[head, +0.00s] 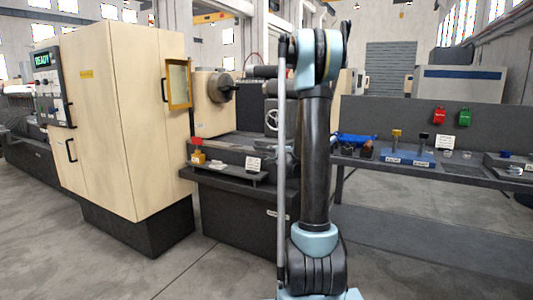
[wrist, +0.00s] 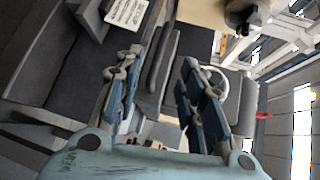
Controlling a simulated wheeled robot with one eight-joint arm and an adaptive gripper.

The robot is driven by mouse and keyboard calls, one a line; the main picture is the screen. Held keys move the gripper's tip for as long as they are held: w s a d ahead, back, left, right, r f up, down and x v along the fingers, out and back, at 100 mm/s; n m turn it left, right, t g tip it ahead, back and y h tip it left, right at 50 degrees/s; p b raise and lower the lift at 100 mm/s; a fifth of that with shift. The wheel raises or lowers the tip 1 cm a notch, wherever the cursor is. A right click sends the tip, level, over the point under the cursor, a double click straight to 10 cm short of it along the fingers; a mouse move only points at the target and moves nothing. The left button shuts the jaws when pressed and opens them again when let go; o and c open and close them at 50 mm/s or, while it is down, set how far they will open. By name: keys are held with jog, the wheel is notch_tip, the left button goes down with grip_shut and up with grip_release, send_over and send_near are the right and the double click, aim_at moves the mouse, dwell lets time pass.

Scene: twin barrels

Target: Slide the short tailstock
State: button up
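A pale ring, likely the handwheel (wrist: 222,98), is partly hidden by the right finger.
A cream machine cabinet (head: 130,125) stands left, its yellow-framed window (head: 179,84) sticking out. A shelf (head: 232,174) with a small sign (head: 253,164) juts from the lathe front. A bench (head: 485,178) with tools stands right. Floor in front is clear.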

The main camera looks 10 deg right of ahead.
jog(key=shift+m+t+h, duration=0.4)
jog(key=shift+m, duration=0.4)
jog(key=x, duration=0.6)
jog(key=d+x, duration=0.1)
jog(key=x, duration=0.6)
jog(key=d+x, duration=0.1)
jog(key=x, duration=0.5)
jog(key=shift+w+d+f, duration=0.2)
jog(key=shift+w+f, duration=0.2)
jog(key=shift+w, duration=0.05)
grip_shut()
